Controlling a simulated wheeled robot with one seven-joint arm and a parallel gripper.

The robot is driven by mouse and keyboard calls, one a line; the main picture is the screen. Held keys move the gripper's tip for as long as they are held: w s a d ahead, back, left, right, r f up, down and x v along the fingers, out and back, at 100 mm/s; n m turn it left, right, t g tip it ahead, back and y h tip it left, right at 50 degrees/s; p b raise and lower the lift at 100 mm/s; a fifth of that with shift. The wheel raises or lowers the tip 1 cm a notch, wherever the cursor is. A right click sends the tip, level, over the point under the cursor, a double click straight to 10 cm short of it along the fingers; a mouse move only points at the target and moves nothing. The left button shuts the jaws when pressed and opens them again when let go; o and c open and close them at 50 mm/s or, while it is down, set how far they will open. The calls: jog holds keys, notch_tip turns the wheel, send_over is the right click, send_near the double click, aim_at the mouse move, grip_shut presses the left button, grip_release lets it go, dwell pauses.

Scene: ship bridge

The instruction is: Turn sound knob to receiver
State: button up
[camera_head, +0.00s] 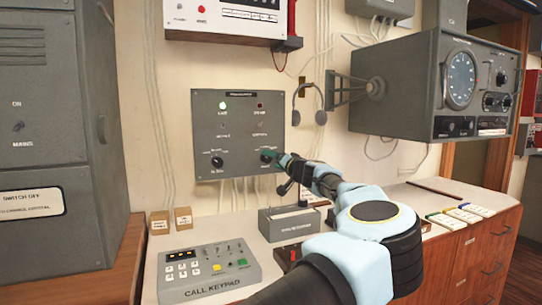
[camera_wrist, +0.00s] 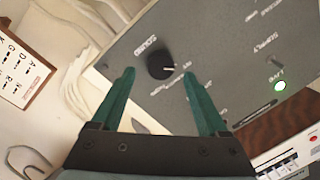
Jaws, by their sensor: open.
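The grey wall panel (camera_head: 238,130) carries two black knobs, a left one (camera_head: 217,161) and a right one (camera_head: 267,156). My gripper (camera_head: 279,158) is at the right knob and partly covers it. In the wrist view, the black sound knob (camera_wrist: 160,65) lies between the tips of my open green fingers (camera_wrist: 159,76), with a small gap on each side. "SOUND" is printed beside it, and its pale pointer mark points right in that view. Other labels near it are too blurred to read surely.
A green light (camera_head: 223,106) glows on the panel. A headset (camera_head: 308,103) hangs just right of the panel, and a grey radar unit (camera_head: 440,85) juts out further right. Below are a grey box (camera_head: 288,225) and a call keypad (camera_head: 209,270) on the counter.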

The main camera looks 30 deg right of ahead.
jog(key=shift+w, duration=1)
grip_shut()
